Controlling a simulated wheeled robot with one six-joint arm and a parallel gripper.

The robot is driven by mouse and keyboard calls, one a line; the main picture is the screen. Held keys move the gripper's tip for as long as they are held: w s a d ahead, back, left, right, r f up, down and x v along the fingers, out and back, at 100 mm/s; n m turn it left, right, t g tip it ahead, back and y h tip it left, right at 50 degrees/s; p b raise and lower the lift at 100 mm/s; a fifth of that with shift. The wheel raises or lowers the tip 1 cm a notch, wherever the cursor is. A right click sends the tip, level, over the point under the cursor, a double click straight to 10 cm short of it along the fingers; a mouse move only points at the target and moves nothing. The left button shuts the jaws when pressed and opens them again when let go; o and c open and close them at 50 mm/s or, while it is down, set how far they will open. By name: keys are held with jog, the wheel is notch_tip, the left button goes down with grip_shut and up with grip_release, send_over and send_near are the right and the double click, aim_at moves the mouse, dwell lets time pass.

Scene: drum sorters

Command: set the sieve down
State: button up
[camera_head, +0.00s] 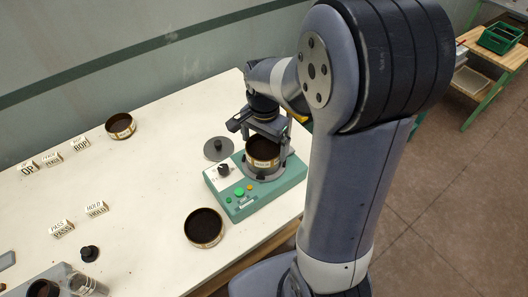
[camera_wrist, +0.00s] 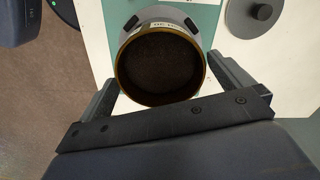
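The sieve (camera_head: 263,152) is a round brass-rimmed pan with dark contents and a pale label. It is upright over the grey ring-shaped seat of the green-and-white machine (camera_head: 243,208). In the wrist view the sieve (camera_wrist: 124,65) sits between the two fingers of my gripper (camera_wrist: 162,72), which close against its opposite sides. My gripper (camera_head: 267,140) reaches down over it in the head view. Part of the grey seat with black clamps (camera_wrist: 190,24) shows behind the sieve. Whether the sieve's underside touches the seat is hidden.
A grey disc with a black knob (camera_head: 211,155) lies beside the machine. One dark-filled pan (camera_head: 204,228) stands in front, another (camera_head: 120,126) at the back left. Several label blocks (camera_head: 61,229) and a black knobbed weight (camera_head: 89,253) are on the white table (camera_head: 140,190), whose middle is clear.

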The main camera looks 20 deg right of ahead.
jog(key=c, duration=0.9)
